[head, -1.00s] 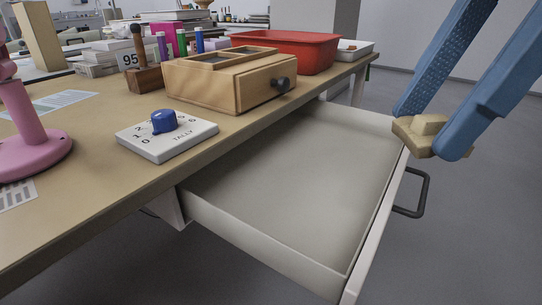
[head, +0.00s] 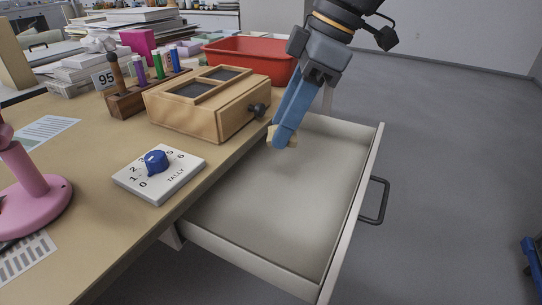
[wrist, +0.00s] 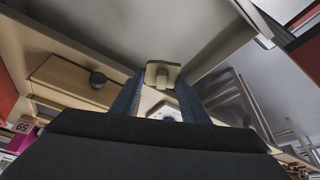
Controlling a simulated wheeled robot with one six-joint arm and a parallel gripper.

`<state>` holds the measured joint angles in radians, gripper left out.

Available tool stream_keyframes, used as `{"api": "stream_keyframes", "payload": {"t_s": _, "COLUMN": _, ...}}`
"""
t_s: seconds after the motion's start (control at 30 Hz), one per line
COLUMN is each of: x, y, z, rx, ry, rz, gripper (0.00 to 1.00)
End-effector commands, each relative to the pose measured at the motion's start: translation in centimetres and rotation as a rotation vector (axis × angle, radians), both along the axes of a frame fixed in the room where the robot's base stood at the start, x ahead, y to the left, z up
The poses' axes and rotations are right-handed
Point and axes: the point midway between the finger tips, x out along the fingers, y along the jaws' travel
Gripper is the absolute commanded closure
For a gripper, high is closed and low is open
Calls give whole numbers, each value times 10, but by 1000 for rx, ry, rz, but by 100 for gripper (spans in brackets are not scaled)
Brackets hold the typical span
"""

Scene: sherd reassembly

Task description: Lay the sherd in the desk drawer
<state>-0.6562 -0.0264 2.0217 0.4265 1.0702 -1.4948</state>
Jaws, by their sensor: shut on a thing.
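The sherd (head: 271,135) is a small tan piece with a raised part, held between the blue fingers of my gripper (head: 283,138). It also shows in the wrist view (wrist: 162,75) at the fingertips. The gripper is shut on it. The desk drawer (head: 285,203) is pulled open, pale grey inside and empty. In the head view the sherd appears over the drawer's back part, near the desk edge. I cannot tell exactly how high it is above the drawer floor. The fingers hide part of the sherd.
A wooden box with a dark knob (head: 210,103) stands on the desk (head: 95,148) close to my gripper. A red bin (head: 250,57) is behind it. A tally dial (head: 159,174) and a pink stand (head: 36,200) are at left. The drawer's front and middle are clear.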

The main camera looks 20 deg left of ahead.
Motion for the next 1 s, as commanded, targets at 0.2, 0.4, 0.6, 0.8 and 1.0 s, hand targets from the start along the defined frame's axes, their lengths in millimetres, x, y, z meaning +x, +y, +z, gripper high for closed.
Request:
{"api": "stream_keyframes", "payload": {"t_s": 0.2, "x": 38, "y": 0, "z": -19, "rx": -8, "ry": 7, "rz": -226, "gripper": 81}}
{"api": "stream_keyframes", "payload": {"t_s": 0.4, "x": 66, "y": -12, "z": -42, "rx": -10, "ry": 7, "rz": -417, "gripper": 81}}
{"api": "stream_keyframes", "payload": {"t_s": 0.6, "x": 81, "y": -24, "z": -59, "rx": -8, "ry": 5, "rz": -529, "gripper": 81}}
{"api": "stream_keyframes", "payload": {"t_s": 0.8, "x": 85, "y": -28, "z": -81, "rx": -9, "ry": 6, "rz": -561, "gripper": 81}}
{"api": "stream_keyframes", "payload": {"t_s": 1.0, "x": 86, "y": -28, "z": -117, "rx": -8, "ry": 6, "rz": -562, "gripper": 81}}
